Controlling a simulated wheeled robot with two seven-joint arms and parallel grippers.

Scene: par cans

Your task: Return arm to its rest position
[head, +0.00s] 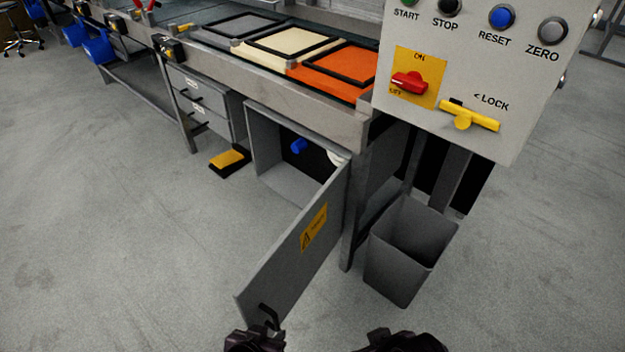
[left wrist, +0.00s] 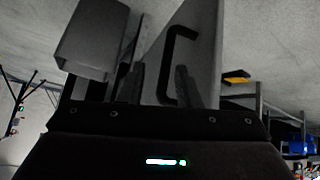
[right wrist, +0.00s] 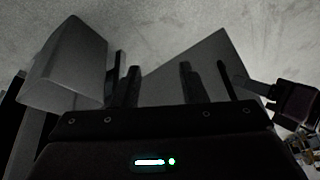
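My left gripper (head: 256,338) is at the bottom of the head view, close to the black handle (head: 268,315) of the open grey cabinet door (head: 290,265). In the left wrist view its fingers (left wrist: 160,82) are apart, with the handle (left wrist: 168,68) showing in front of them near the right finger. I cannot tell whether they touch. My right gripper (head: 400,338) is at the bottom right of the head view, mostly cut off. In the right wrist view its fingers (right wrist: 160,82) are apart and empty, with the door (right wrist: 205,65) beyond.
A grey bin (head: 408,250) stands on the floor right of the cabinet. The open cabinet (head: 265,160) holds a blue item (head: 299,146). A workbench (head: 330,115) with framed panels and a control box (head: 440,120) are above. A yellow-black pedal (head: 229,160) lies on the floor. Open floor lies left.

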